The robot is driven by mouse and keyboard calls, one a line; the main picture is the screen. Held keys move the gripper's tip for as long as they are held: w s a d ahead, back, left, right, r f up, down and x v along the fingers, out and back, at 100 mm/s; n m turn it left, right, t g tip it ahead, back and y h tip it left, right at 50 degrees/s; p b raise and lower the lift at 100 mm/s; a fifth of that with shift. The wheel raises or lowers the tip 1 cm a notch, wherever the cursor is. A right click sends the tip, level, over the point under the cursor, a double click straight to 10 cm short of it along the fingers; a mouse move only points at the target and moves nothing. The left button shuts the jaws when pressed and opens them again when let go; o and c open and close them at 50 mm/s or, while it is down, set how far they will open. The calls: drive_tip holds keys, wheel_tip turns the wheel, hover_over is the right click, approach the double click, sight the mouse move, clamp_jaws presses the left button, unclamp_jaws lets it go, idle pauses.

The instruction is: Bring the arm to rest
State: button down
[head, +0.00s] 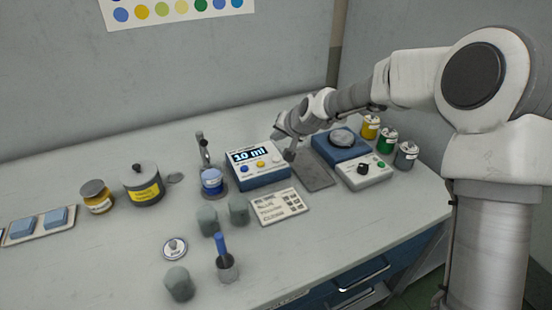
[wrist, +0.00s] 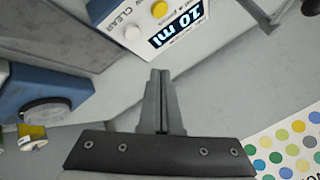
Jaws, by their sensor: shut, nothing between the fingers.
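My gripper (wrist: 161,75) is shut and empty in the wrist view, its two grey fingers together. In the head view my gripper (head: 289,154) is over the bench between the blue dispenser (head: 262,177) and the blue-based mixer (head: 327,153), above a dark grey mat (head: 317,178). The dispenser's display reads 10 ml, and it also shows at the top of the wrist view (wrist: 113,10). My arm reaches in from the right of the head view with its elbow raised. Whether the fingertips touch anything is hard to tell.
A control box (head: 365,174) and yellow, green and grey cans stand to the right. Bare bench (head: 340,235) lies at front right.

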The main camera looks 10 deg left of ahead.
drive_tip(key=shift+r, duration=0.1)
drive_tip(key=s+d+r+n+h+p, duration=0.1)
drive_tip(key=s+d+r+h+p, duration=0.45)
drive_tip(key=s+d+r, duration=1.15)
drive_tip(key=s+d+r+p, duration=0.2)
drive_tip(key=s+d, duration=0.4)
drive_tip(key=s, duration=0.3)
drive_tip(key=s+d+r+g+p, duration=0.1)
drive_tip(key=s+d+r+p, duration=0.1)
drive_tip(key=s+d, duration=0.4)
drive_tip(key=s+r, duration=0.1)
drive_tip(key=s, duration=0.2)
drive_tip(key=shift+s+m+h+p, duration=0.25)
drive_tip(key=shift+m+h+p, duration=0.05)
drive_tip(key=shift+h+p, duration=0.05)
drive_tip(key=shift+a, duration=0.15)
